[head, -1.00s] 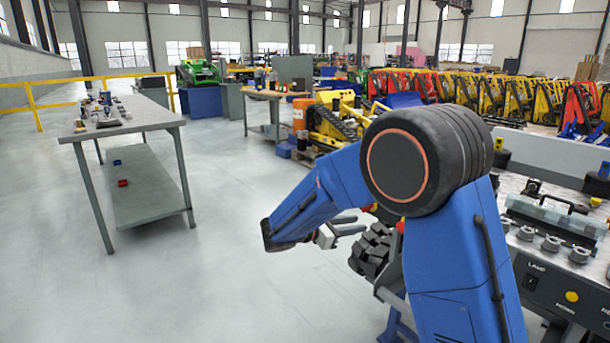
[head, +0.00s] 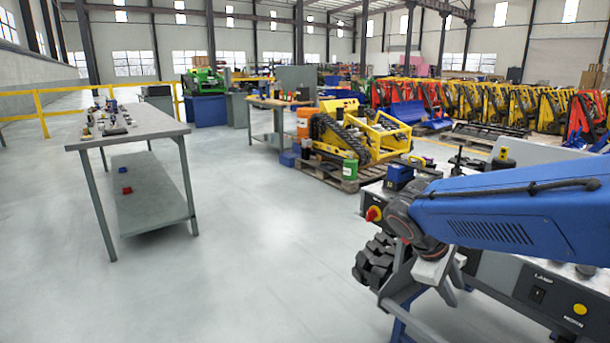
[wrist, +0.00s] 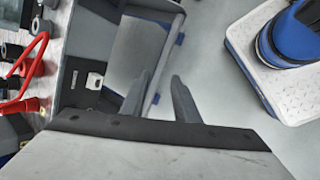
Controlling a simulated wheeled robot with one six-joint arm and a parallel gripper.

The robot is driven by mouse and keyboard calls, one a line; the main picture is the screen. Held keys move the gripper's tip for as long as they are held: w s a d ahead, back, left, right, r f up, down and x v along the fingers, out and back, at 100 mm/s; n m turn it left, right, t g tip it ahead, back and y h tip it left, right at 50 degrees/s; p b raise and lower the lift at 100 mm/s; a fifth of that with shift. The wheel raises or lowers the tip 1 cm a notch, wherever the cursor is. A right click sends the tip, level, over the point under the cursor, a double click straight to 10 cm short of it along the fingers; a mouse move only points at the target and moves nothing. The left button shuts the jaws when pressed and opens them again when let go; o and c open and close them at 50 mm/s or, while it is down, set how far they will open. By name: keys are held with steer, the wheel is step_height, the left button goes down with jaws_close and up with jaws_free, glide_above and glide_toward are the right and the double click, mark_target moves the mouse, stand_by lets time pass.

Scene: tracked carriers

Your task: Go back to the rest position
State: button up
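My gripper (head: 425,280) is at the right in the head view, below my wrist joint, pointing down in front of the test bench (head: 520,285) with the lamp panel. In the wrist view, the two dark fingers of my gripper (wrist: 160,90) stand apart with nothing between them. Grey floor and part of the bench frame show beyond the fingertips. My blue arm reaches in from the right edge of the head view and hides part of the bench.
A black tracked wheel (head: 375,262) juts out beside my gripper. A red curved handle (wrist: 30,65) is at the left in the wrist view. A grey table (head: 150,122) with small parts stands at the left. A yellow tracked carrier (head: 360,135) sits behind. Floor between is clear.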

steer(key=s+a+f+m+t+y, duration=0.1)
steer(key=s+a+m+t+y, duration=0.2)
steer(key=s, duration=1.2)
steer(key=shift+a+f+m+y, duration=0.2)
steer(key=shift+a+m+y, duration=0.2)
steer(key=shift+m+y, duration=1.95)
steer(key=shift+m+h, duration=0.65)
